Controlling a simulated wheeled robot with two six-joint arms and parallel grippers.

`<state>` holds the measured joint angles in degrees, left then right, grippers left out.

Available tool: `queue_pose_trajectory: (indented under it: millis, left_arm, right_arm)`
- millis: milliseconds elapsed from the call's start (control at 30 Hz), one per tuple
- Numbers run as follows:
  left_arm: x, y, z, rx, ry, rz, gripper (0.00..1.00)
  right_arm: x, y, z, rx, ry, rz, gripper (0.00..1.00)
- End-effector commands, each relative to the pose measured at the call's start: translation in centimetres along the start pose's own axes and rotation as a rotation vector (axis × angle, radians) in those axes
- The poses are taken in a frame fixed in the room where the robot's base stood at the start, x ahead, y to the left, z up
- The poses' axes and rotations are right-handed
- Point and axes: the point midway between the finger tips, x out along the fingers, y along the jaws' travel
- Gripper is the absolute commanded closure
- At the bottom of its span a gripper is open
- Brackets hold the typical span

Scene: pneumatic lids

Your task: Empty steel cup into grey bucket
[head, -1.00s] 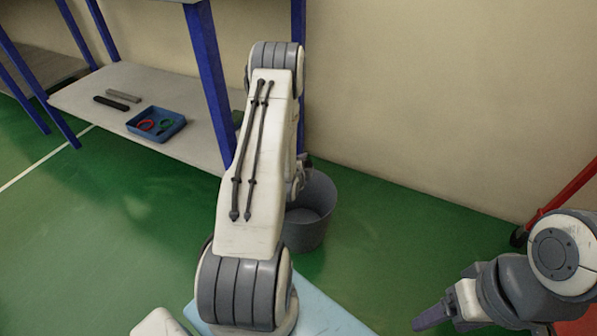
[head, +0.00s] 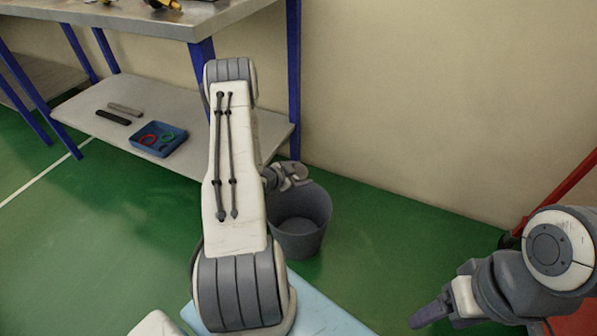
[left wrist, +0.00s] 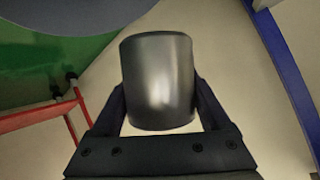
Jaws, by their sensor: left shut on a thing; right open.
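The grey bucket (head: 300,240) stands on the green floor in the head view, its opening facing up; the part of its inside that shows looks empty. My left gripper (left wrist: 160,105) is shut on the steel cup (left wrist: 158,80), a smooth shiny cylinder between its two fingers. In the head view my left wrist is over the bucket's back left rim, and I cannot make out the cup there. The wrist picture is upside down, with floor and a grey curved shape, probably the bucket, at the top. The cup's contents are hidden. My right gripper (head: 430,315) is open and empty at the lower right.
A workbench with blue legs (head: 294,80) stands behind and left of the bucket. Its lower shelf (head: 90,125) holds a blue tray (head: 158,150) and two bars. A beige wall (head: 420,100) is behind, a red frame (head: 560,195) at right. Floor right of the bucket is clear.

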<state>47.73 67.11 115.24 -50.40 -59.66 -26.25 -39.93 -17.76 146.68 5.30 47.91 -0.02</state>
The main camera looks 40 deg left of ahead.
Motion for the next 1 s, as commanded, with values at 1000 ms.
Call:
queue_pose_trajectory:
  millis: [1000]
  left_arm:
    - [-1.9, -0.1, -4.2, -0.324, 0.196, 0.147, 0.79]
  right_arm:
    - [-3.0, -0.2, -0.2, 0.0, 0.0, 0.0, 0.32]
